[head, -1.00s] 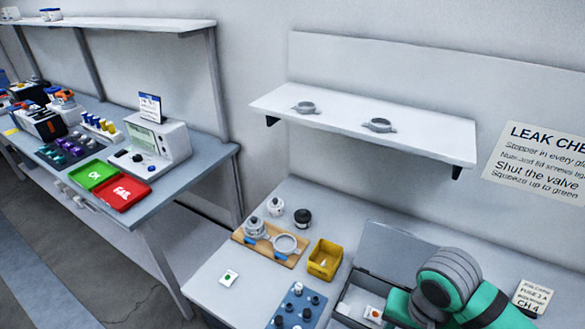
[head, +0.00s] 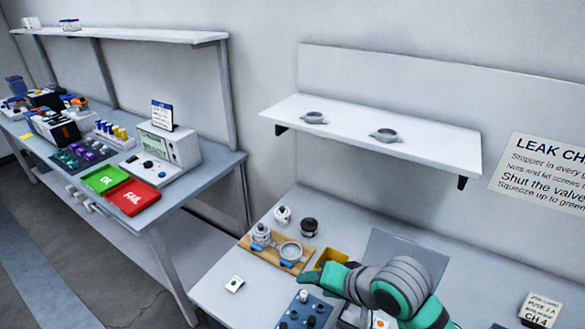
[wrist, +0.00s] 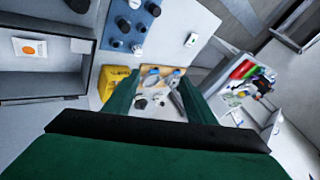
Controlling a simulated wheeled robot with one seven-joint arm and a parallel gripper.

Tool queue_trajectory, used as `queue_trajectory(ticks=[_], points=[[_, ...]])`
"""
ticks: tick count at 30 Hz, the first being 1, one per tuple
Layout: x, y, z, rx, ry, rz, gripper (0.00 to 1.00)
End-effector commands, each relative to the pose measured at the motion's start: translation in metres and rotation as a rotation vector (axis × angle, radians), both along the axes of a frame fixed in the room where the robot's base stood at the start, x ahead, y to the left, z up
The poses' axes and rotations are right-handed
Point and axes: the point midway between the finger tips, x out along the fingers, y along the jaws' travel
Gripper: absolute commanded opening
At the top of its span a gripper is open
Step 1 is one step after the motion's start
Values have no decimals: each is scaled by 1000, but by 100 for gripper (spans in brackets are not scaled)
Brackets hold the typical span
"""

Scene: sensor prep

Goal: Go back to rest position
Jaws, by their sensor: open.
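My gripper (head: 312,279) shows in the head view at the lower middle, above the bench and in front of the yellow bin (head: 330,256). In the wrist view its two green fingers stand apart with nothing between them, so my gripper (wrist: 156,98) is open and empty. Between the fingers the wrist view shows the wooden board (wrist: 172,74) with its fittings, some way off.
A blue block (head: 305,312) with several dark knobs lies at the bench front. A white card (head: 234,284) with a green dot lies left of it. A wall shelf (head: 430,141) holds two grey clamps. The left bench has red (head: 133,198) and green (head: 103,179) trays.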

Motion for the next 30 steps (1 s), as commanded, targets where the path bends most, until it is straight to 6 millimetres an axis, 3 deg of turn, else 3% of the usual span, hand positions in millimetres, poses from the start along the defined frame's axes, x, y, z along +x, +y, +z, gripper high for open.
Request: queue_trajectory(ticks=[1,3,12,21,26,30], points=[[11,23,9,55,-60,20,50],[24,45,24,118,-143,36,50],[60,114,81,365,-458,29,50],[71,138,108,544,-689,-92,50],[69,139,102,594,-771,-191,50],[62,137,86,607,-821,-286,50]])
